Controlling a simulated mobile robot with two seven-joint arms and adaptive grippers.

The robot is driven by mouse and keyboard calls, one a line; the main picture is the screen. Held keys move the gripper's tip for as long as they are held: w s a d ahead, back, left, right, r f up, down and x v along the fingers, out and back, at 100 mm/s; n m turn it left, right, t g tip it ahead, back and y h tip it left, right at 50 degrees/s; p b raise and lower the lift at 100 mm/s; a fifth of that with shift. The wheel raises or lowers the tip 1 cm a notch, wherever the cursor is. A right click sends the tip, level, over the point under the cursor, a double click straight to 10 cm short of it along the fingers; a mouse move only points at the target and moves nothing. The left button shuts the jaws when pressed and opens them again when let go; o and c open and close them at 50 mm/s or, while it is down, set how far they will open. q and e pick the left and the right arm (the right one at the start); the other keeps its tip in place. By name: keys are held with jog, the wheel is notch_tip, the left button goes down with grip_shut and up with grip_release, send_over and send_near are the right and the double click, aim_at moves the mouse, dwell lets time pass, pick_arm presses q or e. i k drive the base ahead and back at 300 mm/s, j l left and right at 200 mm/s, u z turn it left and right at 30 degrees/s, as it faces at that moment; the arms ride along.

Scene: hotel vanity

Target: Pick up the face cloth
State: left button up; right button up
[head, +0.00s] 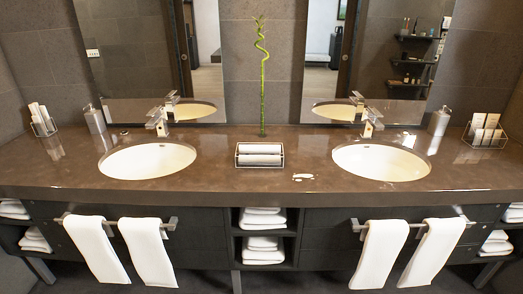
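Several white cloths are in the head view, and I cannot tell which one is the face cloth. Rolled white cloths (260,149) lie in a small wire holder (238,163) at the middle of the counter. White towels hang over bars on the vanity front, two at the left (147,250) and two at the right (381,252). Folded white cloths (263,218) are stacked in the open middle shelves, with more stacks at both sides. Neither of my grippers is in view.
The brown counter (215,183) holds two sinks (147,161) (381,162) with taps, soap dispensers (95,119) (439,121) and wire boxes (42,120) (485,131). A tall bamboo stem (262,85) stands behind the holder. A small white item (303,177) lies near the right sink.

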aim_at(244, 149)
jog(key=i+j+z, duration=0.1)
jog(key=z, duration=0.35)
jog(key=j+z, duration=0.25)
jog(key=z, duration=0.25)
jog(key=j+z, duration=0.25)
jog(key=z, duration=0.2)
jog(key=j+z, duration=0.25)
jog(key=j, duration=0.25)
jog(key=k+j+z, duration=0.1)
jog(key=j+z, duration=0.15)
jog(key=j, duration=0.3)
